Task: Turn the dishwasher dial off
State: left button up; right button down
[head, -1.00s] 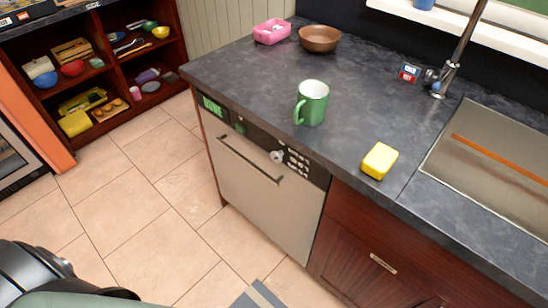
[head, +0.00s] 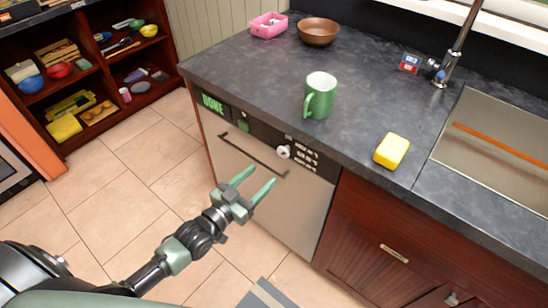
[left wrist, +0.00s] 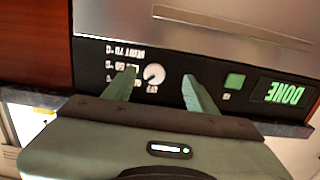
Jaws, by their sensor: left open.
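The dishwasher (head: 285,205) has a black control strip under the counter edge. Its round white dial (head: 284,152) sits right of the bar handle (head: 252,155), and a green display (head: 213,104) reads DONE. My left gripper (head: 261,176) is open and empty in front of the door, below and left of the dial in the head view. In the left wrist view, which is upside down, the dial (left wrist: 154,75) shows between the two open fingertips, with a gap around it. I cannot see any contact. My right gripper is not in view.
The counter (head: 240,75) overhangs just above the strip. On it stand a green mug (head: 319,97), a yellow sponge (head: 391,151), a brown bowl (head: 318,32) and a pink container (head: 268,25). The sink (head: 500,150) is at right. Floor at left is clear.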

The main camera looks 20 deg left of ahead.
aim_at(282, 154)
pick_arm(q)
jog(key=w+d, duration=0.1)
jog(key=w, duration=0.1)
jog(key=w+d+r, duration=0.1)
jog(key=w, duration=0.2)
jog(key=w+d+r, duration=0.1)
jog(key=w, duration=0.1)
jog(key=shift+w+d, duration=0.1)
jog(key=shift+w, duration=0.15)
grip_shut()
jog(key=shift+n, duration=0.3)
jog(key=n+p, duration=0.1)
jog(key=n, duration=0.2)
jog(key=shift+n, duration=2.6)
